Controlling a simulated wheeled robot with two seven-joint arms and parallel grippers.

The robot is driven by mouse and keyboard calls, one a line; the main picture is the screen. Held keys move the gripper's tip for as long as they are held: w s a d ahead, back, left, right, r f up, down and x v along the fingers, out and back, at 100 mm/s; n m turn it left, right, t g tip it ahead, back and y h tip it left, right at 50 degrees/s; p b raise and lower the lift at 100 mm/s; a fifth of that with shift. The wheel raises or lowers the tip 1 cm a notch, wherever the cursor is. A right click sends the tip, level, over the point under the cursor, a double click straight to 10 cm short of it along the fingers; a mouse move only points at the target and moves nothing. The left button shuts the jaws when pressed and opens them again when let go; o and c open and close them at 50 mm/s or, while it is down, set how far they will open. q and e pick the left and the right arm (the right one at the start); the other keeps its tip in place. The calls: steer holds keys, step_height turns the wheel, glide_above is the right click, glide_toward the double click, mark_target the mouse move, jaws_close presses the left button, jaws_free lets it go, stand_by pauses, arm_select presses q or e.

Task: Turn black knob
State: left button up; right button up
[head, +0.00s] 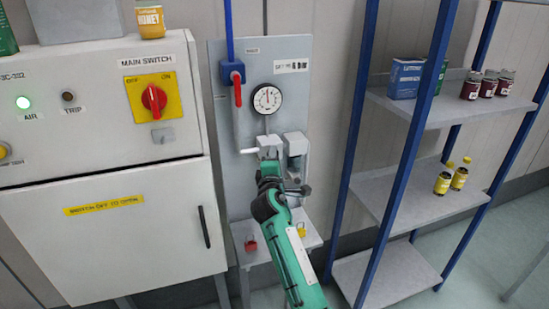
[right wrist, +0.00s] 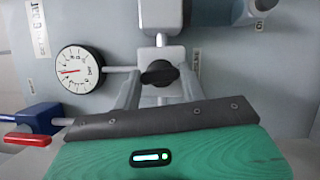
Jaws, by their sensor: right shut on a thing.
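The black knob (right wrist: 159,73) sits on the front of a grey fitting (right wrist: 162,25) beside the gauge. In the head view I cannot make the knob out behind my gripper. My right gripper (head: 268,162) reaches up to the grey panel below the gauge. In the right wrist view its two pale fingers (right wrist: 159,84) stand on either side of the knob, shut on it. The pressure gauge (head: 267,99) is white with a black rim and also shows in the right wrist view (right wrist: 78,73). My left gripper is not in view.
A red lever (head: 238,90) on a blue valve (head: 231,70) is up and left of the gauge. A cabinet (head: 105,225) with a red main switch (head: 154,98) stands left. A blue-framed shelf (head: 385,190) stands right. Red (head: 250,244) and yellow (head: 301,230) padlocks are below.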

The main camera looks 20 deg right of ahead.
steer(key=shift+r+m+g+p, duration=0.1)
steer(key=shift+m+g+p, duration=0.45)
steer(key=shift+m, duration=0.75)
steer(key=o, duration=1)
steer(key=shift+m, duration=0.3)
steer(key=shift+p, duration=0.3)
